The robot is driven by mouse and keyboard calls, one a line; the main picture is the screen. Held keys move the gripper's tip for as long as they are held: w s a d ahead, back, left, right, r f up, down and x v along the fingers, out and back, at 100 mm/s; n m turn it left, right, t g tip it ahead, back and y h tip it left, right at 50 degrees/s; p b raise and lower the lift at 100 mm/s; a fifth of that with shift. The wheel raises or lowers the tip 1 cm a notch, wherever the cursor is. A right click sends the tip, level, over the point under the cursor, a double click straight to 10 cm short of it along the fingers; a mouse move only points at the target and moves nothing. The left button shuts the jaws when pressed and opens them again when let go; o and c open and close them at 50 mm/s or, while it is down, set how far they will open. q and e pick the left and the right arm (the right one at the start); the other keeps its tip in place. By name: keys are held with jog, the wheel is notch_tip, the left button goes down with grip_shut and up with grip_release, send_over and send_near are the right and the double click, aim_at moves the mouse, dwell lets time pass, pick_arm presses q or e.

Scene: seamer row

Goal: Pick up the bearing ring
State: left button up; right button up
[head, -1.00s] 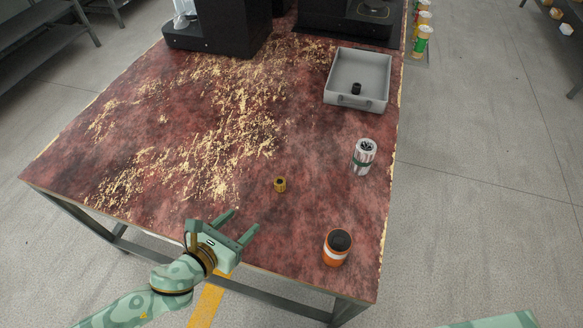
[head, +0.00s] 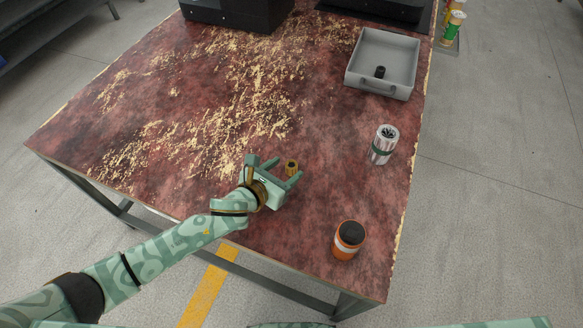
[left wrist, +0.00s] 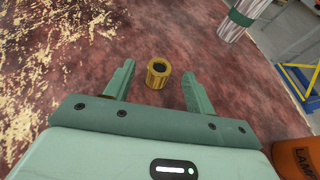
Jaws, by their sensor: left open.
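The bearing ring looks to be the small brass-yellow ring (head: 291,167) standing on the red table, with a dark hole in its top. It also shows in the left wrist view (left wrist: 157,75). My left gripper (head: 288,166) is open and empty, with its fingertips close to the ring. In the left wrist view, the ring shows between the two fingertips (left wrist: 159,70), with gaps on both sides. I cannot tell how high the fingers are above the table. My right gripper is not in view.
An orange jar with a black lid (head: 348,240) stands near the front right edge. A silver cylinder with a green band (head: 383,145) stands farther back. A grey tray (head: 399,52) holds a small black piece (head: 380,72). The table's left side is clear.

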aim_at(291, 168)
pick_arm(q)
jog(key=shift+w+d+f, duration=0.45)
jog(key=shift+w+f, duration=0.1)
jog(key=shift+w, duration=0.05)
jog(key=shift+w+d+b, duration=0.2)
jog(key=shift+w+b, duration=0.1)
jog(key=shift+r, duration=0.1)
jog(key=shift+c, duration=0.5)
jog(key=c, duration=1)
jog(key=shift+o, duration=0.2)
